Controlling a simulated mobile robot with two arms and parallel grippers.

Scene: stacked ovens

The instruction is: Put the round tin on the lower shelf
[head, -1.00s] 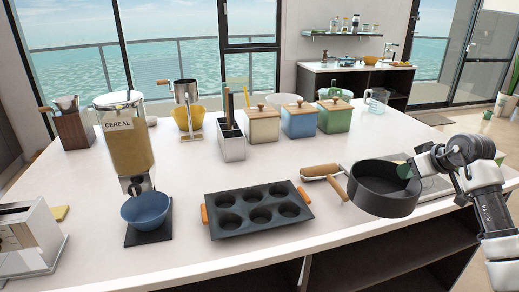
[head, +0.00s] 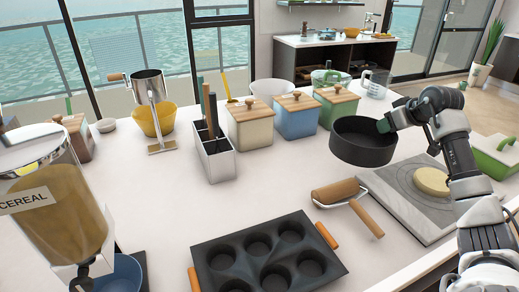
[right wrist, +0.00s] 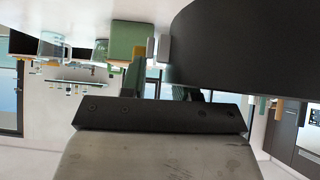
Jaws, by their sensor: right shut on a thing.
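The round tin (head: 362,148) is black, open at the top and empty as far as I can see. It is upright over the counter, behind the paint-roller-shaped rolling pin. My right gripper (head: 384,125) is shut on the right side of its rim. In the right wrist view the tin's dark wall (right wrist: 245,45) fills the upper right, and my gripper's fingers are partly hidden. I cannot tell how high the tin is above the counter. My left gripper is not in view. The lower shelf is not visible now.
A dark muffin tray (head: 265,262) and the rolling pin (head: 340,192) lie in front. A marble board (head: 400,200) with a round yellow item (head: 432,181) is at right. Canisters (head: 296,116) stand behind the tin. A cereal dispenser (head: 55,205) is at left.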

